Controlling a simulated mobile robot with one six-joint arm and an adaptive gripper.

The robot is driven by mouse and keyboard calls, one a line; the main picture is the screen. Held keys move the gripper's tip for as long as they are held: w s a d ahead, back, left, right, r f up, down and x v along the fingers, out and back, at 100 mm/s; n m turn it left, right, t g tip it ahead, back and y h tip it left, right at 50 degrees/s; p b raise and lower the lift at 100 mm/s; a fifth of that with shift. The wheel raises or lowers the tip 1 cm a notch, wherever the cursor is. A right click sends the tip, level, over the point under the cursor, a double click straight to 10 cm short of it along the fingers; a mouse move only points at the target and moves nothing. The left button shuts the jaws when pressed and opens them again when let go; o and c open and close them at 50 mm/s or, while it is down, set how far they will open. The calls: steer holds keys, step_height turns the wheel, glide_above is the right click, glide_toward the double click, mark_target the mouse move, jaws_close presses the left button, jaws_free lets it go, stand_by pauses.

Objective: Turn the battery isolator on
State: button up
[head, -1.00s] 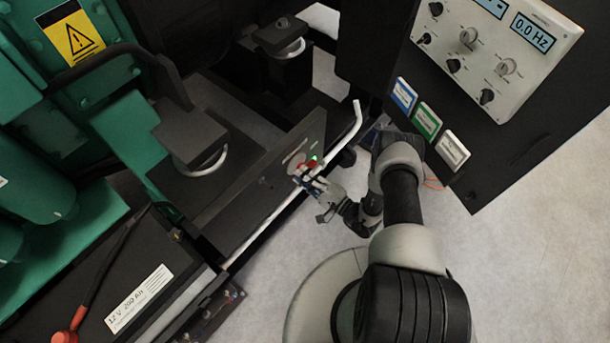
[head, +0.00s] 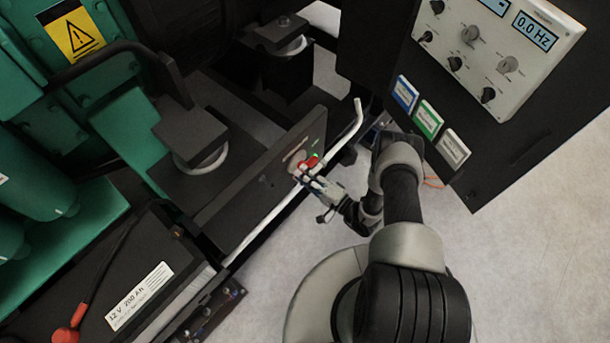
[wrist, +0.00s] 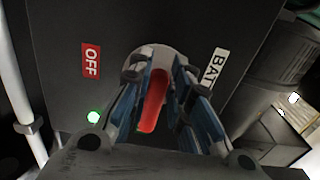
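The battery isolator's red handle (wrist: 153,103) sits on a round grey base (wrist: 160,58) on a dark plate, in the wrist view. A red OFF label (wrist: 91,61) is left of it and a white BAT label (wrist: 216,68) right of it. My gripper (wrist: 160,78) has its fingers on either side of the handle. They stand apart, with a gap at the right finger; the handle leans close to the left finger, and contact is unclear. In the head view the red handle (head: 311,163) shows at my gripper (head: 307,175).
A control cabinet (head: 490,110) stands right, a battery (head: 140,297) lower left, green machinery (head: 115,130) left. Grey floor (head: 500,270) is clear at lower right.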

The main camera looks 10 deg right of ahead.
steer(key=o, duration=0.5)
steer(key=shift+c, duration=0.2)
steer(key=v, duration=1.2)
